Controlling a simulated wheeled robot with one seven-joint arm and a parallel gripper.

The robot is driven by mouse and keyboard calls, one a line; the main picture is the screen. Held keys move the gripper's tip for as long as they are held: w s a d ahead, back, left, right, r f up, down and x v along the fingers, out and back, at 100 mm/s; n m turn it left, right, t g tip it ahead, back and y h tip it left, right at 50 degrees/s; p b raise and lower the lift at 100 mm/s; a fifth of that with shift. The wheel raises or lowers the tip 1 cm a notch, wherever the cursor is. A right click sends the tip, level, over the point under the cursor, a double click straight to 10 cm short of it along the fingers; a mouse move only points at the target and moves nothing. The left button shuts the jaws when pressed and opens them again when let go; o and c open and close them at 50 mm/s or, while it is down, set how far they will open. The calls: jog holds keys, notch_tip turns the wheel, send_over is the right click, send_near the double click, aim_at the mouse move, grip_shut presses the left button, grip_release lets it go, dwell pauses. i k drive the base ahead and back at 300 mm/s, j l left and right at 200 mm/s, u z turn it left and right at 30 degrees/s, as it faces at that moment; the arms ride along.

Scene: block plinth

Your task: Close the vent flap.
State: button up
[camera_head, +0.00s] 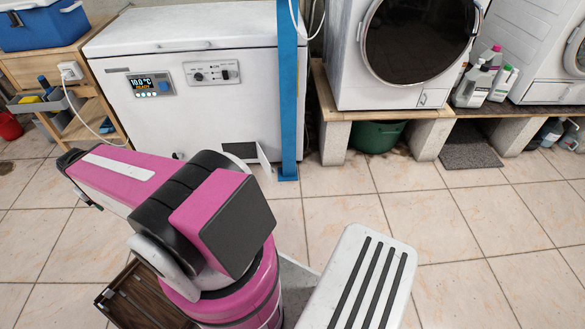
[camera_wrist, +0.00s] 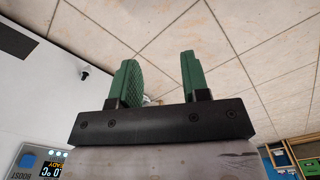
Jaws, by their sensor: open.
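The vent flap (camera_head: 264,158) is a small white panel low on the right of the white chest freezer's front. It stands swung out from the front, beside a dark opening (camera_head: 240,149), next to the blue post. My pink arm hides part of the area below and left of it. My gripper (camera_wrist: 158,65) shows in the wrist view with its two green fingers apart and nothing clearly held between them. I cannot make out the flap in the wrist view.
The chest freezer (camera_head: 120,120) has a lit display (camera_head: 151,86). A blue post (camera_head: 288,100) stands just right of the flap. A washing machine (camera_head: 345,80) sits on a raised wooden bench at right. A white step with dark strips (camera_head: 345,295) stands in front. Tiled floor at right is clear.

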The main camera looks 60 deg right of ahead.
aim_at(264, 163)
jog(key=k+l, duration=0.2)
jog(key=l, duration=0.15)
jog(key=k+l+z, duration=0.1)
jog(key=l, duration=0.3)
jog(key=k+l+z, duration=0.1)
jog(key=k+l, duration=0.3)
jog(key=l, duration=0.35)
jog(key=k+l+z, duration=0.1)
jog(key=l, duration=0.3)
jog(key=k+l, duration=0.25)
jog(key=l, duration=0.2)
jog(key=k+l, duration=0.1)
jog(key=l, duration=0.3)
jog(key=k+l, duration=0.1)
jog(key=l, duration=0.3)
jog(key=k+l+u, duration=0.2)
jog(key=k+l, duration=0.25)
